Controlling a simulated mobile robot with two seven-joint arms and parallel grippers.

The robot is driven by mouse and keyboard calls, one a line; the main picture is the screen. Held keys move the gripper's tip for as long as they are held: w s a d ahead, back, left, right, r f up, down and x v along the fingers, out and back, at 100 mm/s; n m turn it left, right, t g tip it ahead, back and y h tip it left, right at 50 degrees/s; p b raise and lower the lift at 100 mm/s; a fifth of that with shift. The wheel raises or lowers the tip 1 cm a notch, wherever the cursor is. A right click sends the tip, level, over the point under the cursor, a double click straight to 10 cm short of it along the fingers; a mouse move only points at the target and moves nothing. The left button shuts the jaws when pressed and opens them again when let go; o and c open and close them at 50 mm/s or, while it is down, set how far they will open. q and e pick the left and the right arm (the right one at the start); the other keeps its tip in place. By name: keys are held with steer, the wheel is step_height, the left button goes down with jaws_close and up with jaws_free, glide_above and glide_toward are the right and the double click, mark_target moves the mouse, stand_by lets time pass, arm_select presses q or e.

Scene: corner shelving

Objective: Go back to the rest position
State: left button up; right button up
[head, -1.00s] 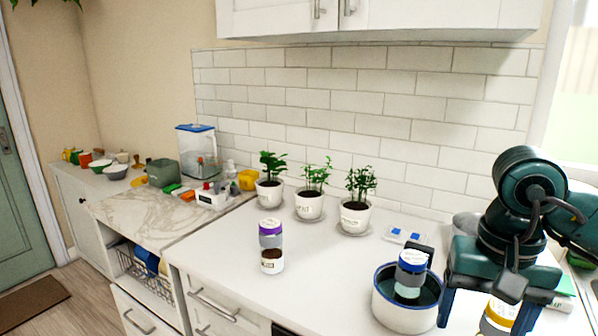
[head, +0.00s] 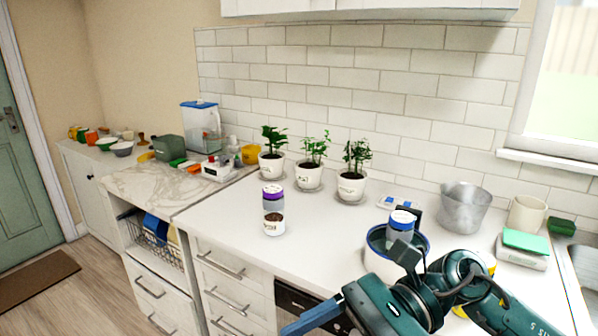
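My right arm comes in from the lower right. Its gripper (head: 312,318) is turned toward the lower left over the counter's front edge. One blue finger shows and the other is hidden or cut off, so its opening is unclear. No object shows at the visible finger. My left gripper is out of view.
A jar with a blue lid (head: 402,220) stands within the rim of a blue-and-white bowl (head: 372,262), close behind my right arm. A yellow-lidded jar (head: 488,260) is mostly hidden by the arm. A purple-lidded jar (head: 273,204) and three potted plants (head: 310,176) stand further left.

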steer(key=w+r+m+t+y, duration=0.1)
steer(key=w+m+t+y, duration=0.2)
steer(key=m+t+y, duration=0.5)
steer(key=w+r+m+t+y, duration=0.1)
steer(key=w+m+t, duration=0.2)
steer(key=m, duration=0.9)
steer(key=w+d+f+m+t+h, duration=0.2)
steer(key=f+m+t+h, duration=0.3)
steer(key=m, duration=0.4)
steer(key=w+d+f+m+t+h, duration=0.2)
steer(key=w+f+m+t, duration=0.1)
steer(key=m+t, duration=0.45)
steer(key=s+d+f+m+h, duration=0.1)
steer(key=d+f+m+h, duration=0.3)
steer(key=f+m+h, duration=0.65)
steer(key=s+d+f+m+g+h, duration=0.1)
steer(key=s+d+f+m+g, duration=0.1)
steer(key=s+f+m, duration=0.3)
steer(key=s+d+f+m+g+h, duration=0.1)
steer(key=s+f+m+g, duration=0.3)
steer(key=f, duration=0.7)
steer(key=shift+s+d+m, duration=0.35)
steer(key=shift+s+m, duration=0.25)
steer(key=shift+s, duration=0.25)
